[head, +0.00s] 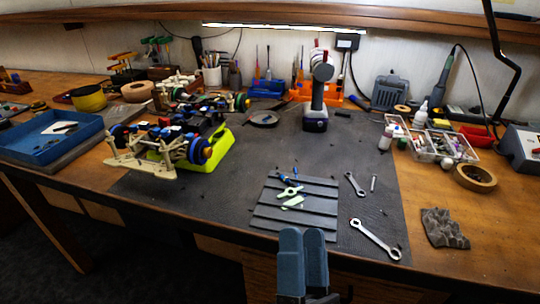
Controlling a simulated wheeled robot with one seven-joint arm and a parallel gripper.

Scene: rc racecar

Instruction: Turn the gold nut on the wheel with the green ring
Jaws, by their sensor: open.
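The RC racecar (180,132) sits on a bright yellow-green stand (213,152) on the left of the dark mat. Its nearest wheel (200,151) looks blue with an orange centre. A far wheel (241,102) looks blue and dark. A small round part with green and red (178,94) shows at the car's far left and may be the green-ringed wheel; I cannot tell for sure. No gold nut can be made out at this size. My gripper (302,233) is at the bottom centre, open and empty, in front of the ribbed tray and well right of the car.
A ribbed dark tray (318,193) with small parts lies before my gripper. Two wrenches (375,239) lie right of it. A power drill (317,90) stands behind. A blue tray (45,150) is at left. The mat between car and ribbed tray is clear.

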